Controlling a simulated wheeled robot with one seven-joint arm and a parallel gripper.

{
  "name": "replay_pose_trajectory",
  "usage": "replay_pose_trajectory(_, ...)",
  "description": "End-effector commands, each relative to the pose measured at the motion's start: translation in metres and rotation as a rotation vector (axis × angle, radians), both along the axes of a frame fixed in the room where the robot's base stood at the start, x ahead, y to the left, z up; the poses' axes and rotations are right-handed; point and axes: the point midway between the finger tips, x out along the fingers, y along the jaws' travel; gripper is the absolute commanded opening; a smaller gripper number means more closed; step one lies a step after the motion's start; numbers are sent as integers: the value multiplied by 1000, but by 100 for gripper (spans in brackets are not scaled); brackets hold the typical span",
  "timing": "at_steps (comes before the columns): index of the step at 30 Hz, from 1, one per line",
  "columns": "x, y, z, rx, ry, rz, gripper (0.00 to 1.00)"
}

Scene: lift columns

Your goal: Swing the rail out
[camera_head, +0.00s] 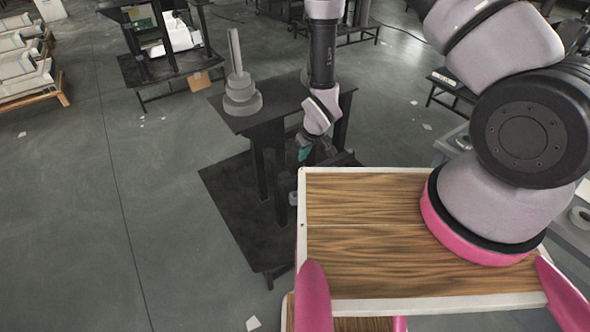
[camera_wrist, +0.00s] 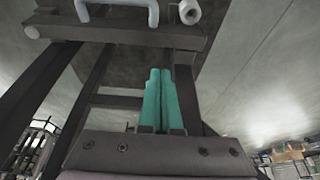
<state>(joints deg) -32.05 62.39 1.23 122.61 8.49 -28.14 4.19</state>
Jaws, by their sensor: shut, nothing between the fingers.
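In the wrist view a dark grey bar (camera_wrist: 135,34), which looks like the rail, crosses the top of the picture. A pale bent handle (camera_wrist: 152,12) is on it, its upper part cut off by the frame edge. My gripper (camera_wrist: 160,72) has its teal fingers side by side, closed and empty, pointing toward the bar. I cannot tell the gap between fingertips and bar. In the head view my gripper (camera_head: 304,152) hangs low beside the dark table frame; the rail is not clearly visible there behind my arm.
A white ring-ended cylinder (camera_wrist: 189,12) sits near the bar. In the head view a dark table (camera_head: 262,122) carries a stepped grey post (camera_head: 241,96), with a dark base plate (camera_head: 232,200) below. Open grey floor (camera_head: 70,220) lies to the left.

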Motion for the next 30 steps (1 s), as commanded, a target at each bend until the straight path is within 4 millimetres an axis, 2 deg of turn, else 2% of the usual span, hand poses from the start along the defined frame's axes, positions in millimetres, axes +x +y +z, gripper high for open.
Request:
replay_pose_trajectory(5,0,0,-1,-1,1,0,0)
replay_pose_trajectory(8,2,1,-9,-1,2,0,0)
replay_pose_trajectory(21,23,15,-79,0,0,1,0)
replay_pose_trajectory(24,26,17,-88,0,0,1,0)
replay_pose_trajectory(30,27,18,-94,-1,1,0,0)
